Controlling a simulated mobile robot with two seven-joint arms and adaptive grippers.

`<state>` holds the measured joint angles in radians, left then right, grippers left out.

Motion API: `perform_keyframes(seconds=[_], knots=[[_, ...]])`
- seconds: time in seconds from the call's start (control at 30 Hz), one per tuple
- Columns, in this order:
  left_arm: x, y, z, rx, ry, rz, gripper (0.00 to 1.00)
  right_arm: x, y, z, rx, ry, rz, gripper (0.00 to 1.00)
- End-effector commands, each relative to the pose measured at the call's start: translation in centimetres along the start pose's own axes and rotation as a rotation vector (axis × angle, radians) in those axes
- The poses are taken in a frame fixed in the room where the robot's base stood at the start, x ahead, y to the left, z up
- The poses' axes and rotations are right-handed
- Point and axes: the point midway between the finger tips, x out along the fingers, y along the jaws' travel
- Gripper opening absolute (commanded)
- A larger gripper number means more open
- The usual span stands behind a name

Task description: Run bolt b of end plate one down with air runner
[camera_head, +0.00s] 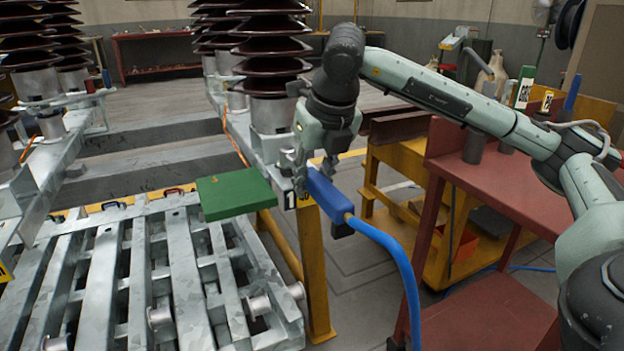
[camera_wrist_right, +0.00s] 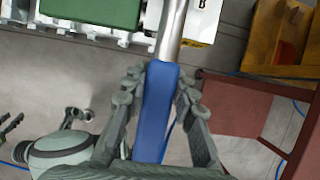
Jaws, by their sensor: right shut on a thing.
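My right gripper (camera_head: 308,165) is shut on the blue air runner (camera_head: 328,192), which also lies between its fingers in the wrist view (camera_wrist_right: 158,105). A blue hose runs from its rear end. The runner's metal nose (camera_wrist_right: 172,35) points toward the beam end beside a plate marked B (camera_wrist_right: 203,10). A label 1 (camera_head: 290,200) sits on the beam end in the head view. The bolt head and any contact with the nose are hidden. Grey arm parts (camera_wrist_right: 60,150) at the wrist view's lower left may be my left arm; its jaw state is unclear.
A green box (camera_head: 238,192) sits just left of the runner. A slatted metal frame (camera_head: 140,270) fills the lower left, and a yellow post (camera_head: 314,270) stands below the beam end. A red bench (camera_head: 480,310) is at the right. Brown insulator stacks (camera_head: 268,50) rise behind.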

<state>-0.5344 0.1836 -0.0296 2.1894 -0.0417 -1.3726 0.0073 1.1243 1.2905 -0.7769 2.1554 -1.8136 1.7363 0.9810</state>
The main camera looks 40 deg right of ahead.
Motion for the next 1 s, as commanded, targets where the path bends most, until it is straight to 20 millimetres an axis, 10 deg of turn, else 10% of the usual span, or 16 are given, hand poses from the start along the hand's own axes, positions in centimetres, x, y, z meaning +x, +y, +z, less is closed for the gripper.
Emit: perform_keyframes(seconds=[1.0], knots=[[-4.8, -0.9, -1.3, 0.000, 0.000, 0.000, 0.40, -6.6, 0.0, 2.8, 0.000, -0.007, 0.002, 0.00]])
